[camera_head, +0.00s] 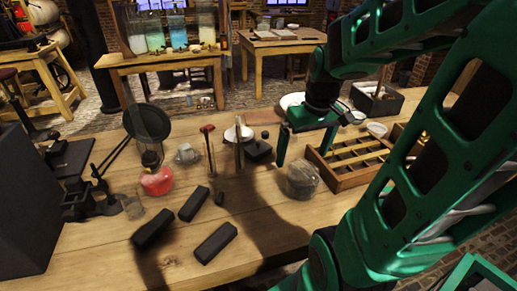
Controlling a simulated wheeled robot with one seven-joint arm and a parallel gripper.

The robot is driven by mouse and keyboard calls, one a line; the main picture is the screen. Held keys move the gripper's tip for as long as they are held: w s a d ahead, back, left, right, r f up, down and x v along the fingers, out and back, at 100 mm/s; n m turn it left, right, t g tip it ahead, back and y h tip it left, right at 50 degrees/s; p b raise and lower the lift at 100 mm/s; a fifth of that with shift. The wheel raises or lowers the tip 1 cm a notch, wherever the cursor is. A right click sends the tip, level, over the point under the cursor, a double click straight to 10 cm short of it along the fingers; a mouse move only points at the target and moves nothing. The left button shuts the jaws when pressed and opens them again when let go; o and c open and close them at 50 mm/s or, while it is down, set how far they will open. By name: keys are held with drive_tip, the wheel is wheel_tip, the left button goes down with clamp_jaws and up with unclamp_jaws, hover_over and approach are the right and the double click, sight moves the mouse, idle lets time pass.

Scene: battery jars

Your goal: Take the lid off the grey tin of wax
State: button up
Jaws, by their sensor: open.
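A round, squat grey container (302,182), which I take to be the tin of wax, stands on the wooden bench, left of the divided wooden tray. Its top looks closed, but the seam between lid and body is too small to make out. My gripper (303,158) points down just above and behind it in the picture. The two dark green fingers are spread apart with nothing between them. I cannot tell whether a finger touches the container.
The divided wooden tray (353,183) is close on the right. A dark block (259,152) and upright rods stand left of my gripper.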

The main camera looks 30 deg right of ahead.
sight(259, 144)
drive_tip(key=w+d+f+n+t+y, duration=0.1)
drive_tip(key=w+d+f+n+t, duration=0.15)
drive_tip(key=w, duration=0.65)
drive_tip(key=w+d+f+n+t+y, duration=0.15)
drive_tip(key=w+n, duration=0.25)
drive_tip(key=w, duration=0.5)
drive_tip(key=shift+m+h, duration=0.25)
drive_tip(key=shift+h, duration=0.1)
drive_tip(key=shift+w+r+x, duration=0.1)
drive_tip(key=shift+w+x, duration=0.05)
drive_tip(key=shift+x, duration=1.55)
drive_tip(key=shift+w+r+x, duration=0.1)
drive_tip(key=shift+w+x, duration=0.05)
drive_tip(key=shift+x, duration=1.6)
drive_tip(key=shift+w+r+x, duration=0.1)
drive_tip(key=shift+w+x, duration=0.05)
drive_tip(key=shift+x, duration=1.55)
drive_tip(key=c, duration=1.8)
drive_tip(key=shift+r, duration=0.1)
